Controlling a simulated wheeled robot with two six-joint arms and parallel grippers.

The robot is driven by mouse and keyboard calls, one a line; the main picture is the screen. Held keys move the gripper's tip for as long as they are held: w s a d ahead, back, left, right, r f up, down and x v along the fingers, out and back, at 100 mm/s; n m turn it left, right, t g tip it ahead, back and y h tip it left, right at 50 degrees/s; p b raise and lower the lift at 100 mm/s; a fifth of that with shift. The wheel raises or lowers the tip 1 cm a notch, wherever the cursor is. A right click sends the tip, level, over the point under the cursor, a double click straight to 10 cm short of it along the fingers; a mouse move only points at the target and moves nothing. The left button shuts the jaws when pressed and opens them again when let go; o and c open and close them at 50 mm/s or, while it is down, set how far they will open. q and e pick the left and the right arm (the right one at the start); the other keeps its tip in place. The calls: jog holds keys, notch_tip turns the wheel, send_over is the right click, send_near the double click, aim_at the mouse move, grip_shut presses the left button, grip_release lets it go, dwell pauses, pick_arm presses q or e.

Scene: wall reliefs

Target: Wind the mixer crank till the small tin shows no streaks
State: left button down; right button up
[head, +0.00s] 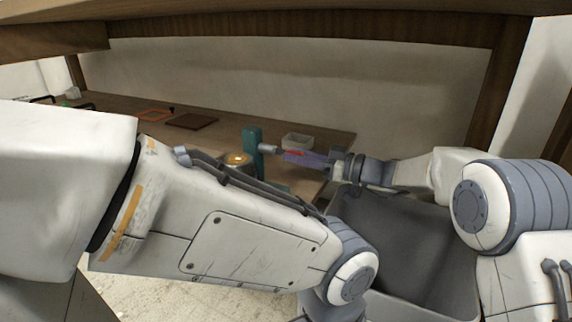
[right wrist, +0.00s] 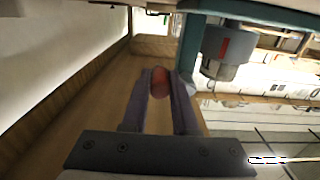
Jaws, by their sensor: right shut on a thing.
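The teal mixer (head: 252,139) stands on the bench near its front right part, with a grey cylindrical part at its side. In the right wrist view, the mixer's teal body (right wrist: 189,48) and a grey cylinder with a red mark (right wrist: 228,46) show at upper right. The small tin (head: 237,159) sits beside the mixer, with orange-yellow in its top; streaks are too small to tell. My right gripper (head: 292,155) reaches in from the right, shut on the red crank knob (right wrist: 158,83), which shows between its fingers. My left gripper is out of view; the left arm crosses the foreground.
A clear box (head: 297,141) stands behind the right gripper. A brown board (head: 192,121) and an orange frame (head: 154,115) lie farther left on the bench (head: 222,126). A grey bin (head: 410,240) stands below the right arm. A wooden beam runs overhead.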

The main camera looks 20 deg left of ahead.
aim_at(296, 153)
jog(key=shift+w+r, duration=0.1)
dwell(0.3)
jog(key=shift+w+r, duration=0.2)
jog(key=shift+r, duration=1.4)
jog(key=shift+o, duration=0.3)
jog(key=shift+s+a+r, duration=0.1)
jog(key=shift+s+r, duration=0.25)
jog(key=shift+r, duration=0.25)
jog(key=shift+s+r, duration=0.3)
jog(key=shift+r, duration=0.3)
jog(key=shift+c, duration=0.2)
jog(key=shift+f, duration=0.1)
